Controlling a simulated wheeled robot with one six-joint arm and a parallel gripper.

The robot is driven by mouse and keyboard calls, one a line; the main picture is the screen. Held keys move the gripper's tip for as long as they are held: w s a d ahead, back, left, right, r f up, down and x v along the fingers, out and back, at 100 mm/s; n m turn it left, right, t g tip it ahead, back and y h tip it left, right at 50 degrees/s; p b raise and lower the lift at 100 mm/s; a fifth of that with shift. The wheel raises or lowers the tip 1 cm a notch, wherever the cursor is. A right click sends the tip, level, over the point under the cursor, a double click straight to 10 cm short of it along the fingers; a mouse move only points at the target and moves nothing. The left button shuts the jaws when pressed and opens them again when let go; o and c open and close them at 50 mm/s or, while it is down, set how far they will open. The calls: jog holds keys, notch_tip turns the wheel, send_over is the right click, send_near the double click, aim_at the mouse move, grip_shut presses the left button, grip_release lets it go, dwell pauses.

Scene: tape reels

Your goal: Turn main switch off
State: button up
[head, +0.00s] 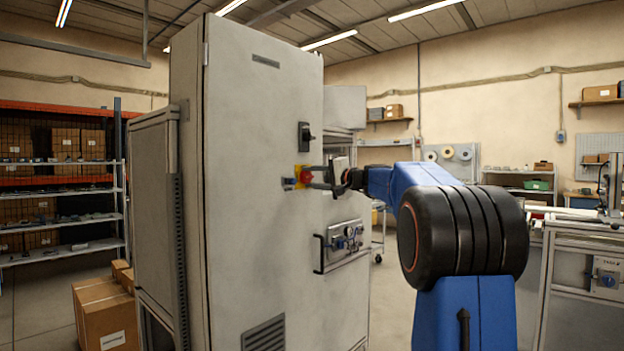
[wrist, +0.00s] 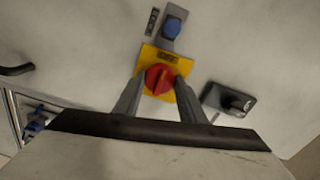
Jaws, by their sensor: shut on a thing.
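The main switch is a red rotary knob (wrist: 159,79) on a yellow plate (wrist: 168,60), fixed to the front of a tall grey cabinet (head: 262,130). In the head view the red knob (head: 306,177) shows at the cabinet's right part, partly covered by the fingers. My gripper (wrist: 157,84) reaches in from the right in the head view, with one finger on each side of the knob. It is shut on the knob. The knob's exact turn angle is hard to read.
A blue button (wrist: 172,27) is beside the yellow plate. A small panel with a black handle (head: 320,253) is lower right. Cardboard boxes (head: 106,315) stand left of the cabinet. A workbench (head: 580,270) is at right.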

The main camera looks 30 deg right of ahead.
jog(key=o, duration=1)
jog(key=shift+o, duration=0.2)
jog(key=v, duration=1.7)
jog(key=shift+s, duration=0.15)
